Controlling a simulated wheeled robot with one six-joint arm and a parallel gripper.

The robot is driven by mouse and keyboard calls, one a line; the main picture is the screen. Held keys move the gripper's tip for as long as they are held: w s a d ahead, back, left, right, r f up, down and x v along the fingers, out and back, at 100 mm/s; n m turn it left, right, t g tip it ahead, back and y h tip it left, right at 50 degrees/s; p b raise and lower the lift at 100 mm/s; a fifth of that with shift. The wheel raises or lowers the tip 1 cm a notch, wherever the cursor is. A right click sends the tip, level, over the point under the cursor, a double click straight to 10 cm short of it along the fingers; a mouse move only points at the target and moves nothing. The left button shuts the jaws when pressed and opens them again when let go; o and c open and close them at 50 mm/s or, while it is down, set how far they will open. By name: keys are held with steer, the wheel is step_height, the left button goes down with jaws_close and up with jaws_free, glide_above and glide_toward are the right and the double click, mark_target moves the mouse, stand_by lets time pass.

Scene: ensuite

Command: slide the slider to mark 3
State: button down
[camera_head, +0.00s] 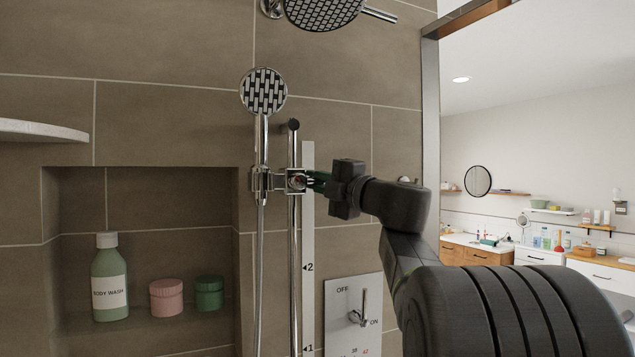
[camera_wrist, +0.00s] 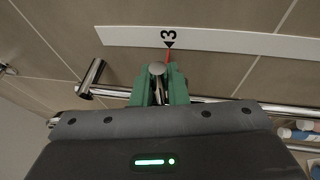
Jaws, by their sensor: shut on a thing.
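The slider (camera_head: 296,181) is a chrome bracket on the vertical rail (camera_head: 294,240), holding the hand shower (camera_head: 263,92). My gripper (camera_head: 316,181) reaches it from the right, its green fingertips at the slider's knob. In the wrist view, my gripper (camera_wrist: 158,84) is shut on the slider's round knob (camera_wrist: 157,69). The white scale strip (camera_head: 308,225) runs beside the rail and shows marks 2 and 1 lower down. Mark 3 (camera_wrist: 169,37) shows in the wrist view. A thin red pointer (camera_wrist: 168,56) lines up with its black triangle. My fingers hide part of the slider.
A valve panel (camera_head: 341,310) with a lever is below my arm on the wall. A niche at left holds a body wash bottle (camera_head: 110,280), a pink jar (camera_head: 166,296) and a green jar (camera_head: 209,293). A shower head (camera_head: 322,10) hangs above. A metal-framed opening is at right.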

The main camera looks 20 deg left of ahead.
steer(key=c, duration=1.4)
jaws_free()
steer(key=shift+c, duration=0.2)
steer(key=shift+d, duration=0.1)
steer(key=b+v, duration=0.3)
steer(key=v, duration=1)
steer(key=shift+d+b, duration=0.3)
steer(key=shift+b, duration=0.1)
steer(key=shift+a+f, duration=0.1)
steer(key=shift+a, duration=0.05)
steer(key=p+x, duration=0.4)
steer(key=x, duration=0.9)
steer(key=shift+a, duration=0.35)
steer(key=shift+d+f, duration=0.1)
steer(key=shift+d, duration=0.05)
steer(key=shift+f, duration=0.1)
